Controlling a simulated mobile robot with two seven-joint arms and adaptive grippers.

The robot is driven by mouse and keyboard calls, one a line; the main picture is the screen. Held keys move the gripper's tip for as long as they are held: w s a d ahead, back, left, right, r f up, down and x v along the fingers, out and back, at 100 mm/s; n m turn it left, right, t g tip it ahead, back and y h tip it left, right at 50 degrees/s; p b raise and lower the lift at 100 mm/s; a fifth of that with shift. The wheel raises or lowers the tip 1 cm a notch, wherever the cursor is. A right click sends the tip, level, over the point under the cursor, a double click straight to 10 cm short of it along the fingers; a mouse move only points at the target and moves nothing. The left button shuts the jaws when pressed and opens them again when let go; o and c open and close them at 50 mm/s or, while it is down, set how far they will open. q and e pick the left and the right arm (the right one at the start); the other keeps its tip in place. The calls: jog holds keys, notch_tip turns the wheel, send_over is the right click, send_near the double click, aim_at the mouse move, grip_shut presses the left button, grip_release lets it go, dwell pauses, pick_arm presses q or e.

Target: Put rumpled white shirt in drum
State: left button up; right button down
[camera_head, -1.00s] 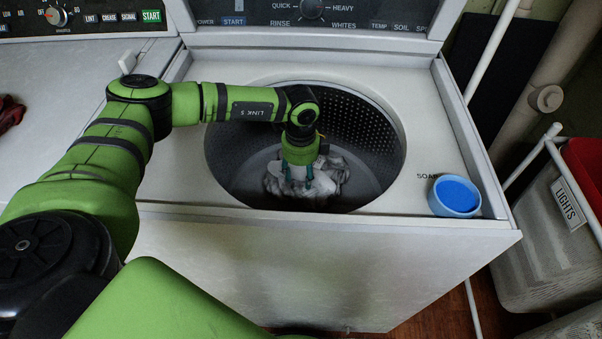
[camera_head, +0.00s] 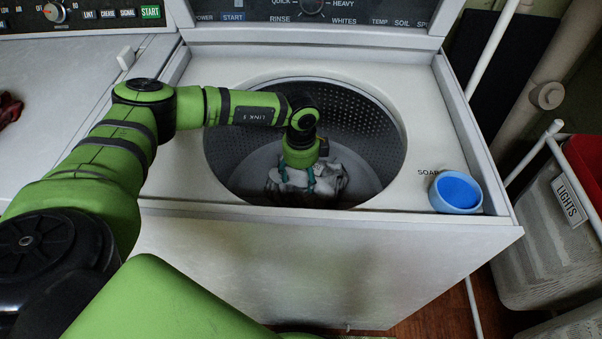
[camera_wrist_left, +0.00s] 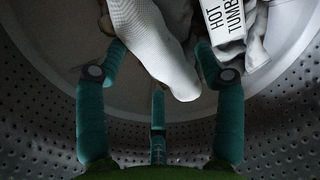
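The rumpled white shirt (camera_head: 326,180) is a greyish-white bunch inside the washer's drum (camera_head: 372,140), low in the opening. My left gripper (camera_head: 297,180) reaches down into the drum, its teal fingers on either side of the cloth. The fingertips' exact contact is partly hidden. My right gripper is not in view.
The white washer top (camera_head: 415,175) surrounds the opening. A blue cup (camera_head: 457,192) sits at its right front corner. A hamper marked "LIGHTS" (camera_head: 535,235) stands to the right. Another white machine (camera_head: 60,90) is at left, with a dark red cloth (camera_head: 8,108) on it.

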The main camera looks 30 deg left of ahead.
pick_arm(q)
jog(key=shift+r, duration=0.25)
notch_tip(320, 180, up, 13)
dwell(0.5)
jog(key=shift+f, duration=0.1)
